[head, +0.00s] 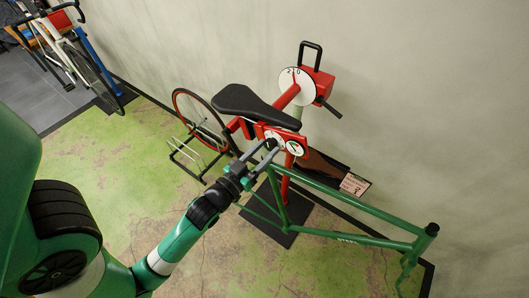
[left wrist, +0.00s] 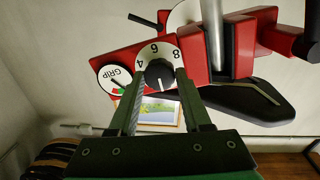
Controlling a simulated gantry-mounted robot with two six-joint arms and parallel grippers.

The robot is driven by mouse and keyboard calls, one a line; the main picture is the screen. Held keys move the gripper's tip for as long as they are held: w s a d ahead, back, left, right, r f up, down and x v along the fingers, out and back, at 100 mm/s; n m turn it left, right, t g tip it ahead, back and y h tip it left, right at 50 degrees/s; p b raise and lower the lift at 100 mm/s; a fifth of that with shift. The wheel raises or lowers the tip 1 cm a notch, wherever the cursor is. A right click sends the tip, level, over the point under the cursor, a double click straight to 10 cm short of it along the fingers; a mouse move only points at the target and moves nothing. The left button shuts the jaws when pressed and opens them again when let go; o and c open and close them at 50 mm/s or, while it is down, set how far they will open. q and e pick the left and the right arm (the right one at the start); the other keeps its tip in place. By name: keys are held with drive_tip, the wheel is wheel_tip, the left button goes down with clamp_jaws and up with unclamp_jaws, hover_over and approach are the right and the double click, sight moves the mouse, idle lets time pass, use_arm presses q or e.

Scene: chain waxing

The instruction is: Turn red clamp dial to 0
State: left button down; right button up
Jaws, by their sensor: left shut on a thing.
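The red clamp (head: 262,128) sits on the stand just below the black bicycle saddle. In the left wrist view it is a red block (left wrist: 130,56) with a white dial (left wrist: 157,48) showing 4, 6 and 8 upside down. The dial's black knob (left wrist: 158,74) has a white mark pointing down in the picture, away from the 6; the numbers there are hidden. My left gripper (left wrist: 157,90) is shut on the knob, one finger on each side. In the head view the left gripper (head: 265,152) reaches the clamp's front. My right gripper is not in view.
A round GRIP gauge (left wrist: 115,78) sits beside the dial. A larger white dial (head: 297,87) is on the upper red box (head: 322,82). The green frame (head: 350,210) extends right of the stand. A wheel in a rack (head: 200,155) stands left of the clamp.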

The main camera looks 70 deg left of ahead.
use_arm(q)
drive_tip(key=shift+n, duration=0.3)
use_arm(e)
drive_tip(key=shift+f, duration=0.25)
use_arm(q)
drive_tip(key=shift+c, duration=1.7)
unclamp_jaws()
drive_tip(key=shift+s, duration=0.1)
